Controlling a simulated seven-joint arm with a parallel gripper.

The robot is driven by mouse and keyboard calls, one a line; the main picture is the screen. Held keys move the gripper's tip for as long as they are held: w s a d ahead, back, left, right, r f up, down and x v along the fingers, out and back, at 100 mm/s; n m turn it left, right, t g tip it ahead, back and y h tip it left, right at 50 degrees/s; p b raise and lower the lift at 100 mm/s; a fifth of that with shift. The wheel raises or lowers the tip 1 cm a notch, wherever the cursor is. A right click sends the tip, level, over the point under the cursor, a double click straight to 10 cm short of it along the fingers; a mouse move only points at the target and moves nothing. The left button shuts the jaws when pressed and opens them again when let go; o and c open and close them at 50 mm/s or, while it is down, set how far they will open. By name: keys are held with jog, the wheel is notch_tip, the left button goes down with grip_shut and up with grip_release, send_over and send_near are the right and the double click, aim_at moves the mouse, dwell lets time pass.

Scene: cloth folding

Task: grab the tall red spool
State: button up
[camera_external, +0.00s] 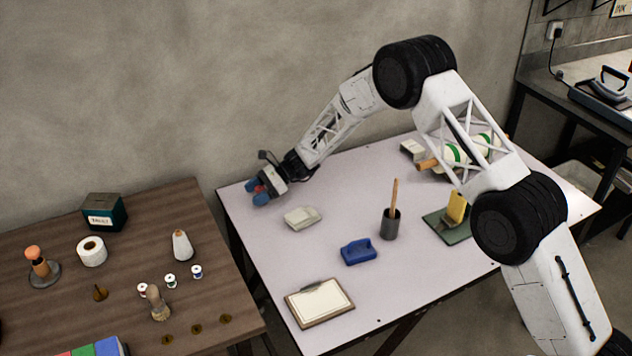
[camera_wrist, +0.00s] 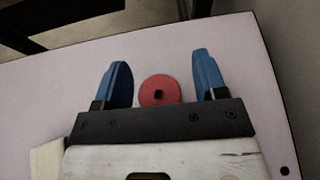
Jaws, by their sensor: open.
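The red spool (camera_wrist: 159,90) shows in the wrist view from above as a round red disc with a dark centre hole. It lies between the two blue fingers of my gripper (camera_wrist: 160,82), with a gap on each side. My gripper is open. In the external view my gripper (camera_external: 260,192) is at the far left corner of the pale table, and only a small bit of red (camera_external: 259,188) shows between the fingers. The spool's height cannot be told from above.
A folded pale cloth (camera_external: 302,217) lies close to my gripper on the pale table (camera_external: 345,190). A brown table (camera_external: 130,215) with small spools is at left.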

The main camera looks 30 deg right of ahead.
aim_at(256, 189)
jog(key=shift+c, duration=0.4)
jog(key=c, duration=0.9)
jog(key=shift+r, duration=1.9)
jog(key=s+d, duration=0.1)
jog(key=s, duration=0.4)
jog(key=s+d, duration=0.2)
jog(key=s, duration=0.3)
jog(key=s+d+r, duration=0.1)
jog(key=s, duration=0.4)
jog(key=shift+s+d+r, duration=0.1)
jog(key=shift+s+d, duration=0.05)
jog(key=shift+d, duration=0.2)
